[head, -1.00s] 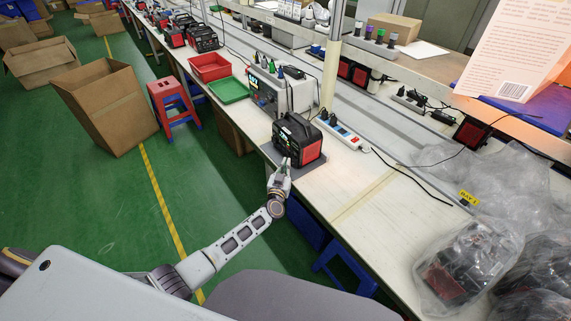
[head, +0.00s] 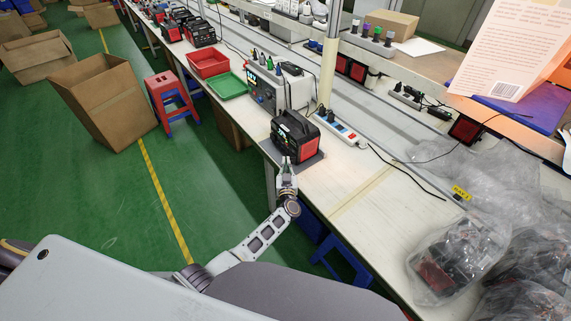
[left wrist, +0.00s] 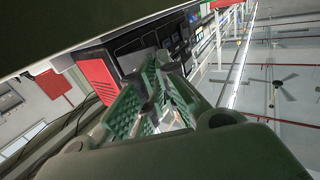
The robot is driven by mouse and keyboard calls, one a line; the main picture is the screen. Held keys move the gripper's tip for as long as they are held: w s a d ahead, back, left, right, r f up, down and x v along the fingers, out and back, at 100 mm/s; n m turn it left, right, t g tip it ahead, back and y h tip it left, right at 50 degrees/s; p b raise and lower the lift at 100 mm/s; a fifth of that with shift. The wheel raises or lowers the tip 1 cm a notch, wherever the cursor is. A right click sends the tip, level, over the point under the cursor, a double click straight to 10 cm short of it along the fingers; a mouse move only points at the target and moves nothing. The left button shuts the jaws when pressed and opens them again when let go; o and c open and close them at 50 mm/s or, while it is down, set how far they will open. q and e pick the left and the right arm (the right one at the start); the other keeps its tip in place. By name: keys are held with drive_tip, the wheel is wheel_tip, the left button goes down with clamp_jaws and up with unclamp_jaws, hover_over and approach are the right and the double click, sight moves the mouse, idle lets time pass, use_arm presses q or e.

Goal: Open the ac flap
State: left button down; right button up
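The power station (head: 296,136), a black box with red end panels and a top handle, stands on a grey mat (head: 316,160) on the workbench. Its front, with small green lit spots, faces my left gripper. In the left wrist view its dark front (left wrist: 138,48) and a red end panel (left wrist: 98,82) show beyond the fingers. I cannot make out the AC flap clearly. My left gripper (head: 286,163) is just in front of the station's lower front, its fingers parted with a small gap and nothing between them. Whether the tips touch the front I cannot tell. My right gripper is out of view.
A grey instrument (head: 278,90) stands behind the station. A white power strip (head: 340,129) lies to its right. Green (head: 228,86) and red (head: 208,63) trays sit farther along the bench. Bagged units (head: 455,258) lie at right. The bench between is clear.

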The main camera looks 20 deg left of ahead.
use_arm(q)
drive_tip(key=shift+d, duration=0.1)
idle(0.4)
drive_tip(key=c, duration=1.7)
unclamp_jaws()
drive_tip(key=shift+s, duration=0.1)
drive_tip(key=shift+s, duration=0.1)
